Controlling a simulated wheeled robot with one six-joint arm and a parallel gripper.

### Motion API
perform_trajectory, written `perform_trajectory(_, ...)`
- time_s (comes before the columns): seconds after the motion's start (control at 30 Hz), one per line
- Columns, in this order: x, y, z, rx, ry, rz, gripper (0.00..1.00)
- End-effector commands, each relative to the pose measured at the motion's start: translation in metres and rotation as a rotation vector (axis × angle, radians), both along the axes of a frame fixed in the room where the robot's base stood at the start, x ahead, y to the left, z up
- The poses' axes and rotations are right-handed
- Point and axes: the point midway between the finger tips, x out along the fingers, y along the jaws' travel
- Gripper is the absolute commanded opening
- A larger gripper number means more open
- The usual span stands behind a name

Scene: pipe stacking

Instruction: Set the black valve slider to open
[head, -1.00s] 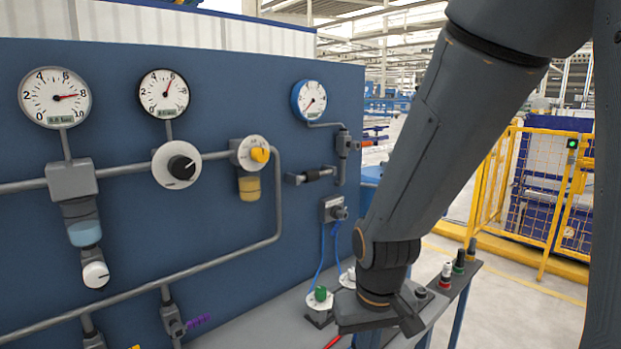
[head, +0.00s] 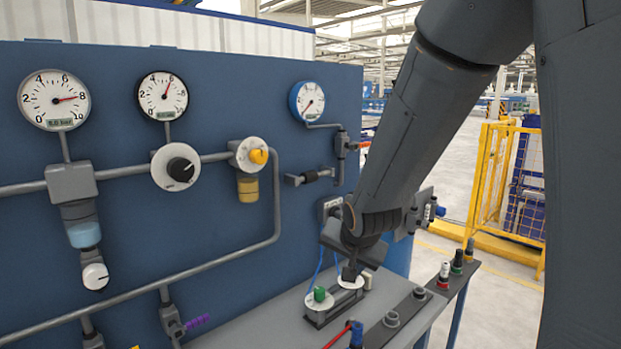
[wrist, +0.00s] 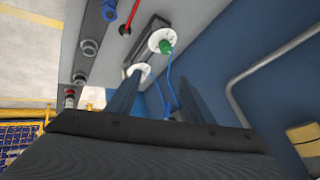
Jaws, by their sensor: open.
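A short slide valve (head: 312,175) with a black sleeve is fixed on the blue panel (head: 230,105), below the rightmost gauge; I take it as the black valve slider. Its setting is too small to read. My gripper (head: 350,268) is below it and to its right, in front of the panel and above the workbench. In the wrist view my gripper (wrist: 158,98) shows two fingers apart with nothing held between them. The slider is not clearly visible in the wrist view.
A holder with a green knob (head: 319,294) on a white disc stands on the workbench (head: 265,325) under my gripper, with blue tubes beside it. A red lever (head: 365,144) sticks out above the slider. Gauges, a black dial (head: 181,169) and pipes cover the panel's left.

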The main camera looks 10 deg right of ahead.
Motion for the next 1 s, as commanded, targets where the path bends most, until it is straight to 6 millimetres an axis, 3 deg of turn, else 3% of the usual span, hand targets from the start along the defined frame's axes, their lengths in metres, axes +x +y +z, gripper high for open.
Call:
perform_trajectory(0.03,0.026,-0.001,0.017,0.061,-0.081,-0.062,0.47)
perform_trajectory(0.1,0.059,-0.001,0.042,0.168,-0.196,-0.147,0.47)
perform_trajectory(0.2,0.1,0.002,0.079,0.336,-0.343,-0.24,0.47)
perform_trajectory(0.33,0.136,0.006,0.123,0.544,-0.482,-0.307,0.47)
perform_trajectory(0.5,0.158,0.011,0.156,0.719,-0.569,-0.337,0.47)
perform_trajectory(0.77,0.175,0.015,0.161,0.761,-0.584,-0.343,0.47)
perform_trajectory(1.0,0.205,0.019,0.153,0.761,-0.582,-0.344,0.47)
